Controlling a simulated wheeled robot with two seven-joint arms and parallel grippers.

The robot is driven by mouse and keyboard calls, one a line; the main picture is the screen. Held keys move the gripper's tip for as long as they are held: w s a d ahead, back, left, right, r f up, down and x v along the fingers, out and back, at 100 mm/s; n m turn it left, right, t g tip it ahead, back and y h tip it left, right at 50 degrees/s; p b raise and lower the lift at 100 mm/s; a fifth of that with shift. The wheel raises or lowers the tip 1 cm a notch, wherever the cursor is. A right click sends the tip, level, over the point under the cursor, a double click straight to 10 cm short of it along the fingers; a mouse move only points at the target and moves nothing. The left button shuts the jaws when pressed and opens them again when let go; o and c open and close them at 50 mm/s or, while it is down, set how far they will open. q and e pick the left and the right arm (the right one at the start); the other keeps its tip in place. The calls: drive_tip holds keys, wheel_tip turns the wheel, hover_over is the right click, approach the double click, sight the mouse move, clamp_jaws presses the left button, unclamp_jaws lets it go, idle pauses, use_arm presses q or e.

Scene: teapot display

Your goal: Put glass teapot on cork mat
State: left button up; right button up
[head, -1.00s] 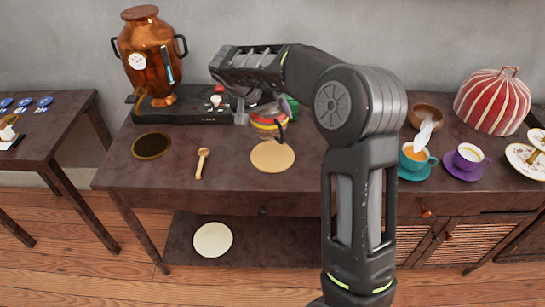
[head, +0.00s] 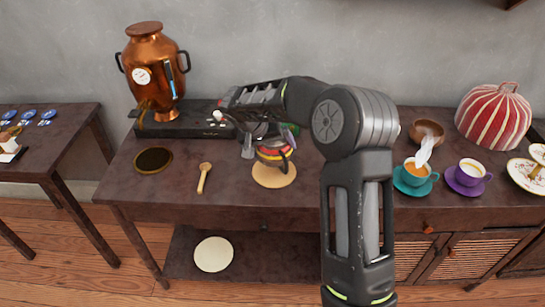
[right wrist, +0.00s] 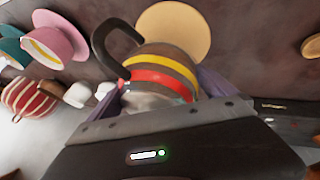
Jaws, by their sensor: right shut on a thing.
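The teapot (head: 274,152) has a rounded body with yellow, red and brown bands and a dark handle; clear glass is hard to make out. My right gripper (head: 256,138) is shut on it from behind and above, hiding its upper part. The round tan cork mat (head: 274,180) lies on the table. In the head view the teapot overlaps the mat's back part; whether they touch I cannot tell. In the right wrist view the banded body and handle of the teapot (right wrist: 163,72) show before the mat (right wrist: 175,28). My left gripper is out of view.
A copper samovar (head: 155,72) stands on a black base at the back left. A dark round mat (head: 153,160) and a wooden spoon (head: 204,178) lie left of the mat. Teal (head: 416,172) and purple (head: 470,172) cups stand at right. A pale disc (head: 213,254) lies on the lower shelf.

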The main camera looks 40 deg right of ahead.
drive_tip(key=shift+r, duration=0.1)
drive_tip(key=shift+f, duration=1.85)
drive_tip(key=shift+f, duration=0.2)
drive_tip(key=o, duration=1.7)
